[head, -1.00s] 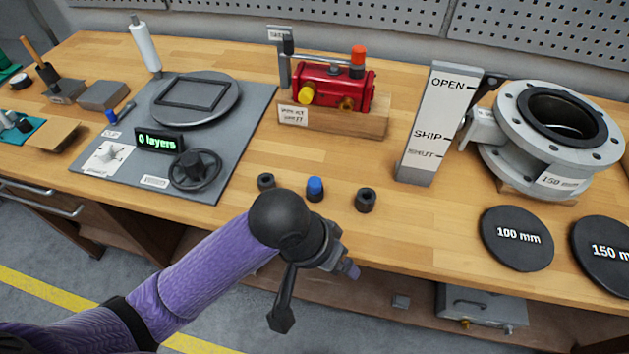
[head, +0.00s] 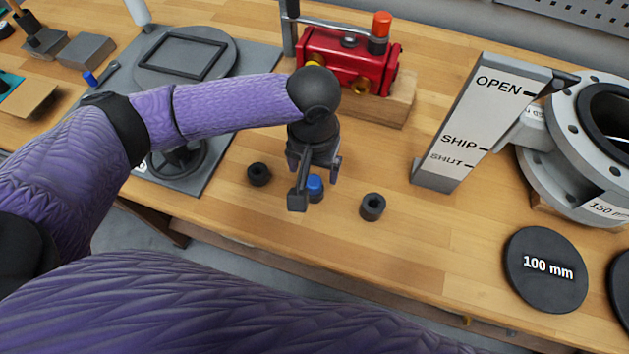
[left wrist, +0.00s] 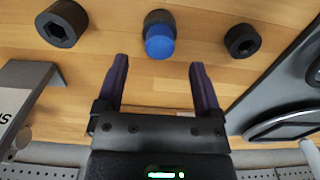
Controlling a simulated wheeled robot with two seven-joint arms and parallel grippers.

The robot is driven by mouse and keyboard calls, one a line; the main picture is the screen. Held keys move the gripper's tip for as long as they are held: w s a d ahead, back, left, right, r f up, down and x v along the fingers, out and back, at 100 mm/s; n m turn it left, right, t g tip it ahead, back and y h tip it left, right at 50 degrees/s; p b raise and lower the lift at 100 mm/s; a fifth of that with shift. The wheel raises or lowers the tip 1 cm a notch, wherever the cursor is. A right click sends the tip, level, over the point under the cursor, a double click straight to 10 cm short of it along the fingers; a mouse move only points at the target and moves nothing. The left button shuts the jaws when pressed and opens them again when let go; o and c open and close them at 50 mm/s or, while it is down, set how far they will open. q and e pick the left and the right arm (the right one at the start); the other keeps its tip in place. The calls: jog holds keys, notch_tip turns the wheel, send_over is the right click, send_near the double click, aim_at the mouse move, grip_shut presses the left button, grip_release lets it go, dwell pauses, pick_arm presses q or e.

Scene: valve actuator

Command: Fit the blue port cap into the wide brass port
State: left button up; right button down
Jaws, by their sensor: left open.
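The blue port cap (head: 316,185) sits in a black ring-shaped holder near the bench's front edge; it also shows in the left wrist view (left wrist: 159,42). My left gripper (head: 315,176) is open above it and partly hides it. In the left wrist view my left gripper's (left wrist: 158,63) two fingers are apart, and the cap lies beyond the gap, with nothing held. The red valve actuator (head: 345,62) stands on a wooden block behind. A brass port (head: 389,83) shows at its right front; my arm partly hides another yellow fitting (head: 316,60). My right gripper is out of view.
Black ring-shaped pieces stand left (head: 259,174) and right (head: 372,206) of the cap. An OPEN/SHIP/SHUT sign (head: 480,120) and a flanged valve (head: 560,160) stand at right. A black 100 mm disc (head: 545,270) lies in front. Bench between cap and sign is mostly clear.

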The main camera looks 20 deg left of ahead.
aim_at(313, 180)
pick_arm(q)
jog(key=f, duration=0.2)
jog(key=f+b, duration=0.1)
jog(key=shift+s+f, duration=0.1)
jog(key=shift+s, duration=0.15)
jog(key=shift+f, duration=0.15)
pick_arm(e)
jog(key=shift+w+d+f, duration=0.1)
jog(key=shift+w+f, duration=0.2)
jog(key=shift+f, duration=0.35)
pick_arm(q)
jog(key=shift+c, duration=0.2)
jog(key=shift+w, duration=0.1)
grip_shut()
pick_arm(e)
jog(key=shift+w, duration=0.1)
pick_arm(q)
jog(key=shift+r, duration=0.2)
